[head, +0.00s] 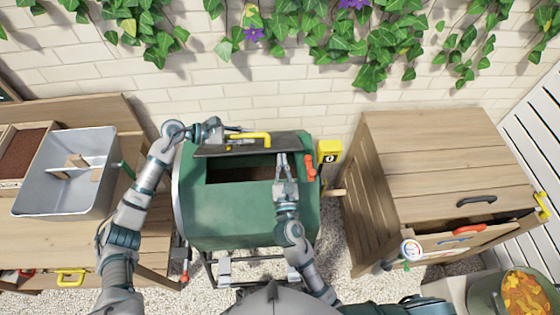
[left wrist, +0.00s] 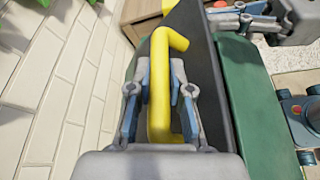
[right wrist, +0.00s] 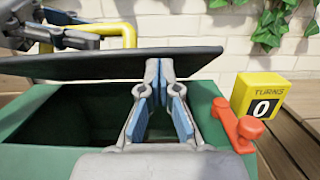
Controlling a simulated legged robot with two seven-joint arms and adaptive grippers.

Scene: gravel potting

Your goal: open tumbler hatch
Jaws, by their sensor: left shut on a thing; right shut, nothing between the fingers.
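The green tumbler (head: 230,215) stands in the middle, with a dark opening in its top. Its black hatch (head: 215,150) is raised along the far side of the opening, and shows tilted in the right wrist view (right wrist: 110,66). My left gripper (head: 228,132) is shut on the hatch's yellow handle (head: 262,137); the handle lies between its fingers in the left wrist view (left wrist: 158,95). My right gripper (head: 281,156) is shut and empty at the opening's right end, its fingertips (right wrist: 160,65) at the near face of the hatch, seemingly touching it. The tumbler's inside is dark.
A red crank (head: 310,168) and a yellow turns counter (head: 329,151) reading 0 sit at the tumbler's right end. A wooden cabinet (head: 425,150) stands right. A grey tub (head: 60,200) rests on the left bench. The brick wall (head: 190,80) is behind.

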